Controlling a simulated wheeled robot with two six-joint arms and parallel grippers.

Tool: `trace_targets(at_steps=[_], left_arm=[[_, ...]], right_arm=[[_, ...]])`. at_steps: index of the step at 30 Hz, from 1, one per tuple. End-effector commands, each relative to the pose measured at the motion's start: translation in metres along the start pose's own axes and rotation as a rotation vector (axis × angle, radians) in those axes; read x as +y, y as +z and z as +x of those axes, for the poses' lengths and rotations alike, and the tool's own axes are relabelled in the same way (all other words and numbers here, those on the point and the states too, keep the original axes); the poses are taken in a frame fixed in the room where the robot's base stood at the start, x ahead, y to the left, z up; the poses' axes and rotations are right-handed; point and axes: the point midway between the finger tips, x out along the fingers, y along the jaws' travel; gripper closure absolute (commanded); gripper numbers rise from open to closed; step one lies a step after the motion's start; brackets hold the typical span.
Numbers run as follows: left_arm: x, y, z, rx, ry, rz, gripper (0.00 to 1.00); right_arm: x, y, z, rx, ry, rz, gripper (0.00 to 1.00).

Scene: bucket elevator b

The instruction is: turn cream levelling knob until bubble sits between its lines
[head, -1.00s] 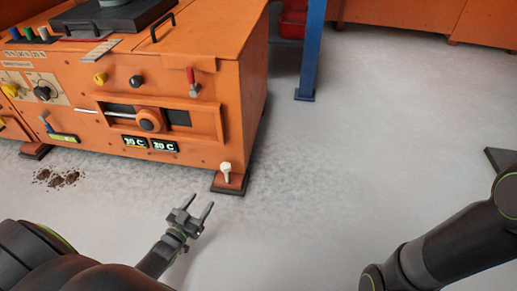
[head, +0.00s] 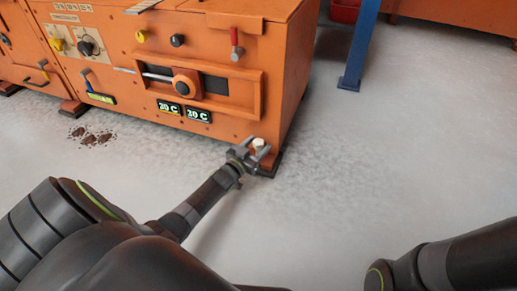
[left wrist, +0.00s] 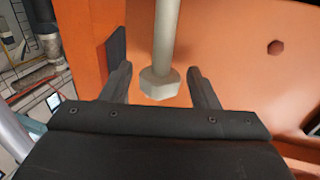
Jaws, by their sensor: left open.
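The cream levelling knob (head: 258,143) stands at the front right foot of the orange machine (head: 225,128). In the left wrist view the knob has a faceted cream head (left wrist: 159,84) on a pale round stem. My left gripper (head: 259,150) is at the knob, with its jaws open. In the left wrist view its two fingers (left wrist: 160,72) stand on either side of the knob, with visible gaps. My right gripper is out of view; only part of my right arm shows. I cannot make out a bubble or its lines.
The orange front panel carries a red-handled lever (head: 236,45), a sliding knob (head: 186,84) and two displays (head: 184,111). A blue post (head: 360,45) stands behind at the right. Dark debris (head: 92,137) lies on the floor at left.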

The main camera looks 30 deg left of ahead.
Motion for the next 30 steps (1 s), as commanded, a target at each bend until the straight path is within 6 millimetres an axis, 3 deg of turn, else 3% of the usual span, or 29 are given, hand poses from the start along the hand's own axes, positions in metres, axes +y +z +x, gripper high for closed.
trace_targets(at_steps=[12,22,30], left_arm=[[-0.0001,-0.0009,0.0089,0.001,0.000,0.001,0.45],[-0.0001,-0.0006,0.0086,0.000,0.000,0.000,0.87],[0.0004,-0.0013,0.0085,0.000,-0.012,-0.001,0.87]], right_arm=[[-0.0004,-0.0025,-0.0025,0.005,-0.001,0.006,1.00],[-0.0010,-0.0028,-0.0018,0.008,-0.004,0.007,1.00],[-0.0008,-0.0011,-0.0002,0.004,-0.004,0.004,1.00]])
